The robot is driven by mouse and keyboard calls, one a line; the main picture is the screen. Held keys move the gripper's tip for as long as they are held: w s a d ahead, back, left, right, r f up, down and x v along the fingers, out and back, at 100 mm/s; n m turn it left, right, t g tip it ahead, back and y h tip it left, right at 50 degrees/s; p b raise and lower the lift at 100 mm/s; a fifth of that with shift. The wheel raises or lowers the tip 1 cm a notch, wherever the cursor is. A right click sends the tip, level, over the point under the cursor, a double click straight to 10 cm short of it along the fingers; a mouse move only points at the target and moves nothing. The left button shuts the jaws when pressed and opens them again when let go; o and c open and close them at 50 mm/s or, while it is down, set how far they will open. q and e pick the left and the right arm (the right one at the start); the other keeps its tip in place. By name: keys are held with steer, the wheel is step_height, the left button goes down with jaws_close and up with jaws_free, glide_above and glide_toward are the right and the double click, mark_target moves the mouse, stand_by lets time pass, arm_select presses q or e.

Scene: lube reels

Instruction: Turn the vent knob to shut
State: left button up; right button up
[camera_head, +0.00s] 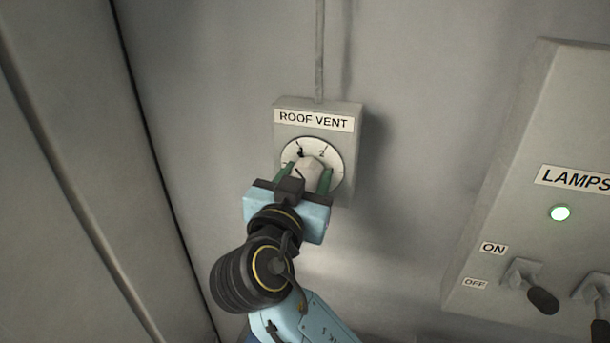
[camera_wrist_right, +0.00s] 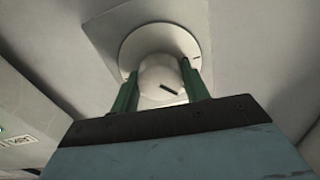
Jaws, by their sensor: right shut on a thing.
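The roof vent box (camera_head: 340,112) is a grey box on the wall with a "ROOF VENT" label and a round white dial (camera_head: 331,153). The pale vent knob (camera_head: 307,169) sits at the dial's middle. My right gripper (camera_head: 305,178) has its green fingers on either side of the knob and is shut on it. In the right wrist view the knob (camera_wrist_right: 162,80) is between the two fingers, with a short dark mark on its face. The gripper hides the lower part of the dial, so I cannot tell the knob's exact setting. My left gripper is not in view.
A grey lamps panel (camera_head: 535,200) is on the right, with a lit round lamp (camera_head: 560,213) and dark-handled switches (camera_head: 541,298). A conduit (camera_head: 319,50) runs up from the vent box. The wall between box and panel is clear.

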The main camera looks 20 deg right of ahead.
steer(key=n+p, duration=0.2)
steer(key=n, duration=0.2)
steer(key=shift+n, duration=0.3)
steer(key=n+p, duration=0.3)
steer(key=n, duration=0.2)
steer(key=shift+n, duration=0.4)
steer(key=o, duration=1)
